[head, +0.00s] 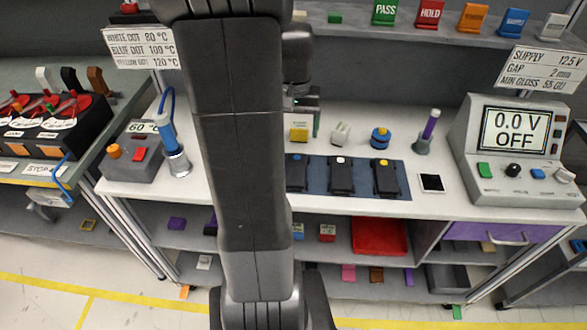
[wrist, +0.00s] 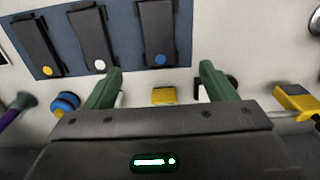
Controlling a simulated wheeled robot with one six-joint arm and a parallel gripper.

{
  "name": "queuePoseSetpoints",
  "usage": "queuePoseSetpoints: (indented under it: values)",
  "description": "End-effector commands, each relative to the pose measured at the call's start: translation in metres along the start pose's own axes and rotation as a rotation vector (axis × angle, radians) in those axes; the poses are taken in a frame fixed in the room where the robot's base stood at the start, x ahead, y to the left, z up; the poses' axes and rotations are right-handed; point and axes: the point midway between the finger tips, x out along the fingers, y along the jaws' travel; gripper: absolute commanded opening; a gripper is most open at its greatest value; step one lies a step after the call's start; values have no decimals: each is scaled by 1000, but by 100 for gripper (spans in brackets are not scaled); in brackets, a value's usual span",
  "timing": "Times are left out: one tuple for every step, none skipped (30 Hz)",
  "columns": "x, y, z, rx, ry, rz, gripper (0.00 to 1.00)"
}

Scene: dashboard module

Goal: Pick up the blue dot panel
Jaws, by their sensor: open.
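The blue dot panel (wrist: 157,28) is a flat black slab with a blue dot at its near end in the wrist view. It lies on a dark blue mat (wrist: 125,35), beside the white dot panel (wrist: 94,36) and the yellow dot panel (wrist: 37,45). In the head view the blue dot panel (head: 297,174) is the leftmost of the three, partly hidden by my arm. My gripper (wrist: 159,68) has green fingers spread apart with nothing held between them. The panel's dotted end shows just beyond the fingertips. In the head view my arm hides most of the gripper.
A yellow-topped block (wrist: 163,96) shows between my fingers. A blue round knob (head: 380,138) and a purple-handled tool (head: 428,132) stand behind the mat. A power supply (head: 516,145) fills the bench's right end.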

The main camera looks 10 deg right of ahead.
Motion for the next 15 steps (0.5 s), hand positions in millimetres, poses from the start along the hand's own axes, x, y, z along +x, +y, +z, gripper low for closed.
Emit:
queuePoseSetpoints:
  values:
    - [9, 0, 1, 0, -6, 1, 78]
    - [15, 0, 1, 0, -8, 1, 78]
    - [23, 0, 1, 0, -7, 1, 78]
    - [29, 0, 2, 0, -8, 0, 78]
    - [36, 0, 1, 0, -8, 0, 78]
    - [44, 0, 1, -1, -7, 0, 78]
    - [49, 0, 1, -1, -7, 0, 78]
    - [55, 0, 1, -1, -6, 0, 78]
    - [61, 0, 1, -1, -6, -1, 78]
    - [66, 0, 1, -1, -5, -1, 78]
    - [70, 0, 1, -1, -5, -1, 78]
    - [74, 0, 1, -1, -3, -1, 78]
    - [76, 0, 1, -1, -3, -2, 78]
    - [78, 0, 1, -1, -2, -2, 78]
    - [79, 0, 0, -1, -1, -2, 78]
